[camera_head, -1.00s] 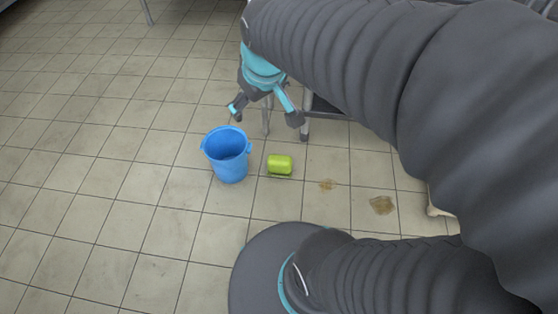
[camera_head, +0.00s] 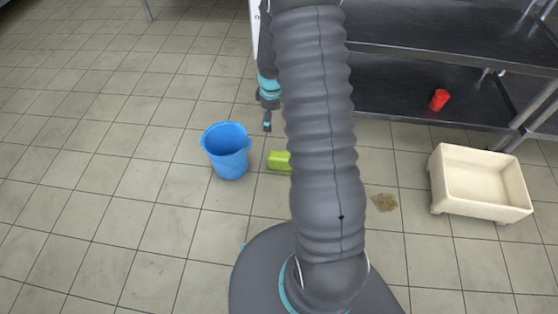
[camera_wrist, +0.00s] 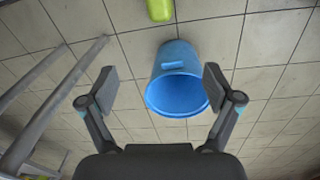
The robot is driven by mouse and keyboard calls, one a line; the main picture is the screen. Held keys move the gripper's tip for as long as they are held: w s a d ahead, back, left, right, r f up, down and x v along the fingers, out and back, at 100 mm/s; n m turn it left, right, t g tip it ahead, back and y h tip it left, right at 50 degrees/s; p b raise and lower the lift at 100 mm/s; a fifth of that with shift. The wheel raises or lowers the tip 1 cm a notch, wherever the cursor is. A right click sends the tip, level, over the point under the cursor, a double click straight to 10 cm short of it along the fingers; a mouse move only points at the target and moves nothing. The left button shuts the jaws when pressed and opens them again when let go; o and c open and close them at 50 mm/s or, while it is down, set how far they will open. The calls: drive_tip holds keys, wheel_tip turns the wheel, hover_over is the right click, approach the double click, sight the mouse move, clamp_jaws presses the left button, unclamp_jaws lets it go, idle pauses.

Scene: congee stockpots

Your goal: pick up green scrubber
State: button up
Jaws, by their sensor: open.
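The green scrubber (camera_head: 279,161) lies on the tiled floor just right of the blue bucket, and my arm covers its right end in the head view. In the wrist view the scrubber (camera_wrist: 160,10) is at the top edge, cut off by the frame. My gripper (camera_head: 267,128) hangs above the floor beyond the scrubber, partly hidden by my arm. In the wrist view my gripper (camera_wrist: 168,88) has its two fingers wide apart, with nothing held between them. The scrubber is apart from the fingers.
The blue bucket (camera_head: 227,152) stands upright beside the scrubber; the wrist view shows the bucket (camera_wrist: 176,62) between the fingers, farther off. A cream tub (camera_head: 478,184) is at right. A dark shelf unit (camera_head: 400,75) holds a red item (camera_head: 439,100). A brown stain (camera_head: 385,202) marks the floor. Left floor is clear.

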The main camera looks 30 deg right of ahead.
drive_tip(key=n, duration=0.2)
hover_over(280, 154)
wheel_tip(280, 154, down, 11)
drive_tip(key=shift+g, duration=0.4)
drive_tip(key=f, duration=0.5)
drive_tip(key=f+b, duration=0.1)
drive_tip(key=f, duration=0.2)
drive_tip(key=shift+s+a, duration=0.1)
drive_tip(key=shift+a, duration=0.2)
drive_tip(key=shift+d+f+b, duration=0.15)
drive_tip(key=shift+f+b, duration=0.05)
drive_tip(key=shift+f, duration=1.35)
drive_tip(key=shift+d+f+b, duration=0.15)
drive_tip(key=shift+f, duration=1.35)
drive_tip(key=c, duration=1.5)
drive_tip(key=shift+r, duration=0.15)
drive_tip(key=shift+r, duration=0.65)
wheel_tip(280, 154, up, 3)
drive_tip(key=shift+r+p, duration=0.1)
drive_tip(key=shift+p, duration=0.2)
drive_tip(key=s+d+r, duration=0.1)
drive_tip(key=d+r, duration=0.1)
drive_tip(key=d, duration=0.1)
drive_tip(key=s+d+r, duration=0.2)
drive_tip(key=d, duration=0.2)
drive_tip(key=s+d+r, duration=0.2)
drive_tip(key=d, duration=0.1)
drive_tip(key=shift+s+d+r, duration=0.15)
drive_tip(key=shift+s, duration=0.1)
